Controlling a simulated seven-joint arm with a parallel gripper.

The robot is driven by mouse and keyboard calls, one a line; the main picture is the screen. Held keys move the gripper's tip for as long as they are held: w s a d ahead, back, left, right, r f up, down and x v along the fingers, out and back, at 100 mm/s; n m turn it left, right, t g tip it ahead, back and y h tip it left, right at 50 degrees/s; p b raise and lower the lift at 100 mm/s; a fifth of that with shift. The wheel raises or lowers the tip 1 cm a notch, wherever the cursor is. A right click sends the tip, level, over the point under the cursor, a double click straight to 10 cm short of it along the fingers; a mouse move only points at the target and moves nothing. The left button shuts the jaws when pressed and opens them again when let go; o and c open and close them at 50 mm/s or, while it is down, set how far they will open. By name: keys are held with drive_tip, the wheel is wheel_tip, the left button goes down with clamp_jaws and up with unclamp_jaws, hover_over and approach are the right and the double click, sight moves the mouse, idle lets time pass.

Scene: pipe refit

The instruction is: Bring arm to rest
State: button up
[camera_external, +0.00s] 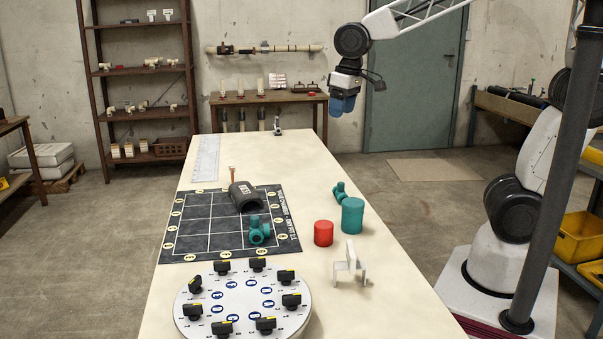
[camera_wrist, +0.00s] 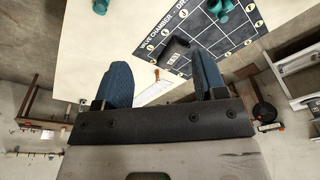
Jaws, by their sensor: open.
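My gripper (camera_external: 342,104) hangs in the air high beyond the right edge of the table, in front of the green door. In the wrist view my gripper (camera_wrist: 163,88) shows its two blue fingers well apart with nothing between them. The cream table (camera_external: 350,313) lies below and to the left of it. On the table are a black grid mat (camera_external: 190,243), a dark half-round cover (camera_external: 245,196) and a teal valve fitting (camera_external: 259,231) on the mat. A second teal fitting (camera_external: 340,192), a teal cylinder (camera_external: 352,216) and a red cylinder (camera_external: 323,233) stand to the right.
A round white dial plate (camera_external: 243,301) with several black knobs lies at the table's near end. A white bracket (camera_external: 349,267) stands near the right edge. A ruler (camera_external: 205,158) lies at the far left. The air around my gripper is clear.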

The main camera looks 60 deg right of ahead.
drive_tip(key=s+d+f+m, duration=0.1)
drive_tip(key=s+d+f, duration=0.1)
drive_tip(key=s+d, duration=1.4)
drive_tip(key=shift+s+t+h, duration=0.3)
drive_tip(key=shift+s+t, duration=0.1)
drive_tip(key=shift+s, duration=0.2)
drive_tip(key=shift+w, duration=0.1)
idle(2.0)
